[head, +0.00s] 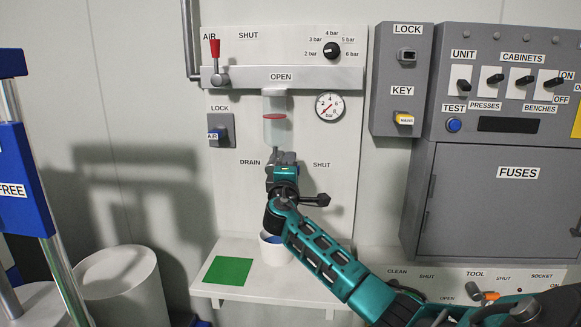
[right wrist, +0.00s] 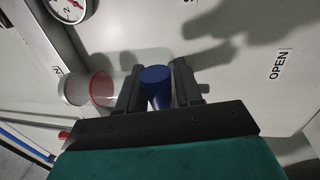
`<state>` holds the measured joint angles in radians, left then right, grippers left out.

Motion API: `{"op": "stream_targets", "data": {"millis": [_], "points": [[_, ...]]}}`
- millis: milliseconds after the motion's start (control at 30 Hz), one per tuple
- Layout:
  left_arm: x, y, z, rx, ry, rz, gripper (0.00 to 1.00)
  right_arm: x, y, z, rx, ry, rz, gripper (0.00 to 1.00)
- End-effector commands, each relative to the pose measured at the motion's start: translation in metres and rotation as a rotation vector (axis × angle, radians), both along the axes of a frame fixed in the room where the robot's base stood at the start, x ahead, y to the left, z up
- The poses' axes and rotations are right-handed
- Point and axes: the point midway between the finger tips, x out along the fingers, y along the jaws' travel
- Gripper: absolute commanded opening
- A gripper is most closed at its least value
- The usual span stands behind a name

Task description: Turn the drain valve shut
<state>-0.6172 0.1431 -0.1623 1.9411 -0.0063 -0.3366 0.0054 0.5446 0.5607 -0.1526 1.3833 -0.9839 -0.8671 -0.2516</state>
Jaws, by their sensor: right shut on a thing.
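The drain valve sits under the clear bowl with a red ring (head: 275,130), between the labels DRAIN and SHUT on the white panel. In the head view my right gripper (head: 283,160) covers the valve, so its angle cannot be read there. In the right wrist view the blue drain valve handle (right wrist: 157,87) stands between the two dark fingers of my right gripper (right wrist: 158,92), which is shut on it. The clear bowl (right wrist: 102,88) shows left of the fingers. My left gripper is not in view.
A white cup (head: 274,250) with blue inside stands on the shelf below, beside a green square (head: 228,271). A pressure gauge (head: 330,107) and red-handled air lever (head: 215,58) are above. A grey electrical cabinet (head: 500,200) is at right, a blue frame (head: 22,185) at left.

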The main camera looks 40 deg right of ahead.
Motion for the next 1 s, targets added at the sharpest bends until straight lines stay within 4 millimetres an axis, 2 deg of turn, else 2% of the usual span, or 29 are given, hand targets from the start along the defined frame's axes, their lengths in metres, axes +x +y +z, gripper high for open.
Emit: {"op": "stream_targets", "data": {"millis": [100, 133, 300, 667, 867, 1000], "points": [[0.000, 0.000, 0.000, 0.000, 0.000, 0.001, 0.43, 0.000, 0.001, 0.000, -0.004, 0.001, 0.002, 0.00], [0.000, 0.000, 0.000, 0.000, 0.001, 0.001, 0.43, 0.000, 0.001, 0.000, -0.004, 0.001, 0.002, 0.38], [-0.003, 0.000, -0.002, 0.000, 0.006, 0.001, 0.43, 0.000, 0.001, 0.000, -0.002, 0.000, 0.002, 0.54], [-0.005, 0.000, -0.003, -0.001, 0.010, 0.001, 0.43, -0.003, 0.004, -0.001, 0.000, -0.001, 0.002, 0.56], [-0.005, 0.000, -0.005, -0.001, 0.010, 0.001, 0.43, -0.019, 0.024, -0.007, 0.001, -0.001, 0.003, 0.56], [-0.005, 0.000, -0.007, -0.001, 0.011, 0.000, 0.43, -0.038, 0.045, -0.013, 0.001, 0.000, 0.005, 0.56]]}}
